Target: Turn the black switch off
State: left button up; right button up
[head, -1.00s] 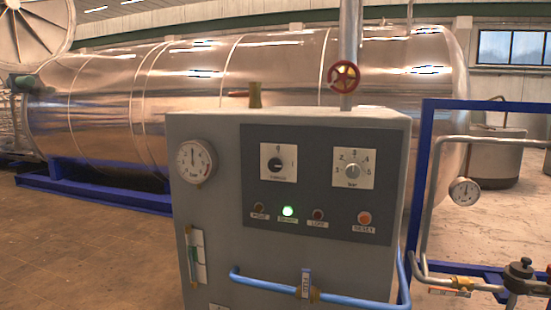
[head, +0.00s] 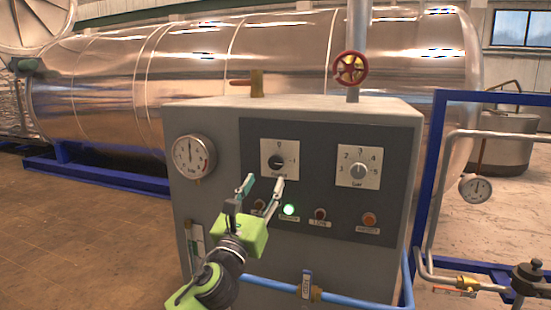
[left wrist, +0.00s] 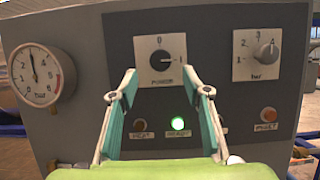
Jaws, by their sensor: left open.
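The black switch (head: 277,162) is a round knob on a white plate marked 0 and 1, on the dark panel of a grey cabinet. In the left wrist view the black switch (left wrist: 160,61) has its white mark toward the 1 on the right. My left gripper (head: 263,185) is open and empty, in front of the panel just below the switch. In the left wrist view its two fingertips (left wrist: 159,76) stand apart, on either side below the knob. I see no contact with the knob. My right gripper is not in view.
A second, grey knob (head: 359,171) sits right of the switch. A lit green lamp (head: 289,210) and a row of unlit lamps lie below. A gauge (head: 194,157) is at the left. A blue pipe (head: 265,285) crosses the lower front. A red handwheel (head: 350,68) stands above.

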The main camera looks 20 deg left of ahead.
aim_at(275, 163)
pick_arm(q)
jog(key=p+x, duration=0.1)
jog(key=x, duration=0.9)
jog(key=shift+f+p, duration=0.15)
jog(key=shift+p, duration=0.25)
jog(key=c, duration=1.1)
